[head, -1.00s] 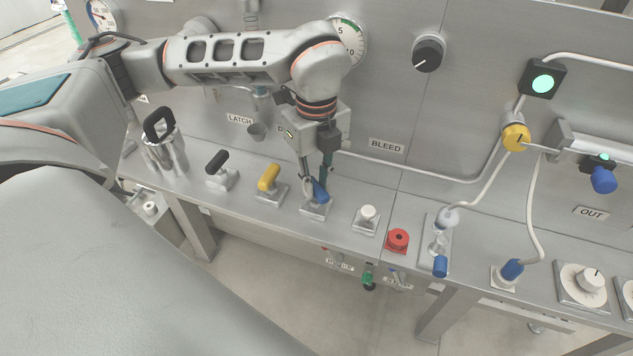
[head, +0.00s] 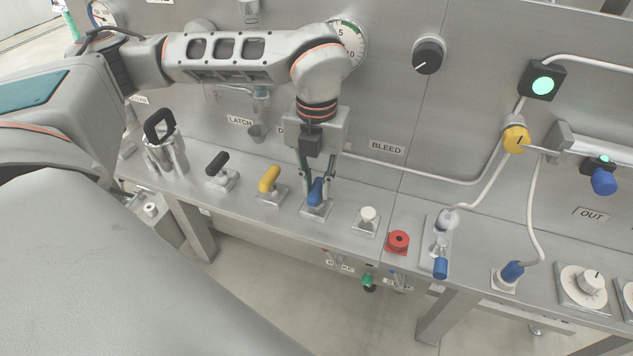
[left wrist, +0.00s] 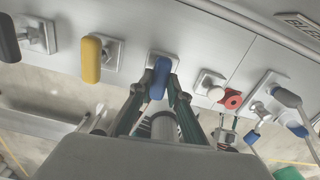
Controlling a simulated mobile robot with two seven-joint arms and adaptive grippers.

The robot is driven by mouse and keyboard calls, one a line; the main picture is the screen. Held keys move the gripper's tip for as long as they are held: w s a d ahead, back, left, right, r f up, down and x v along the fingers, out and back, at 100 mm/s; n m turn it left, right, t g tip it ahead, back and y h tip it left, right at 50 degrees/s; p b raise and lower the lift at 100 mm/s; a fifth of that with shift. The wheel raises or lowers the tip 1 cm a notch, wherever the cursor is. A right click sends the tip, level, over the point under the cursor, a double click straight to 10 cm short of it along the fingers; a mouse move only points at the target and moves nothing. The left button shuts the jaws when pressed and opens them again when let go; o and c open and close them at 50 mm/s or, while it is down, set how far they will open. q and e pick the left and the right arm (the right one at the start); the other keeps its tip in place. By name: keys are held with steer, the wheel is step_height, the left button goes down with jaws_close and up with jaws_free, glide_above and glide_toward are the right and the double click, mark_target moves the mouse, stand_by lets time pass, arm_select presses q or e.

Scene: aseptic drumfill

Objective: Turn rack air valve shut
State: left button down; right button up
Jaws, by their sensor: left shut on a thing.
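A blue-handled lever valve (head: 316,192) stands on a square metal plate on the steel ledge, in the row of handles. My left gripper (head: 317,183) reaches down over it and is shut on the blue handle. In the left wrist view, the blue handle (left wrist: 160,78) sits between the two fingertips (left wrist: 160,90), and the yellow one lies to its left. I cannot read which valve is labelled rack air; the label behind my left gripper is mostly hidden. My right gripper is not in view.
A yellow handle (head: 270,179) and a black handle (head: 217,164) stand left of the blue one. A white knob (head: 368,214) and a red knob (head: 398,241) stand to its right. The steel back panel (head: 390,110) rises close behind my arm.

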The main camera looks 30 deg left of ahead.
arm_select(q)
steer(key=shift+m, duration=0.5)
steer(key=c, duration=1.9)
jaws_free()
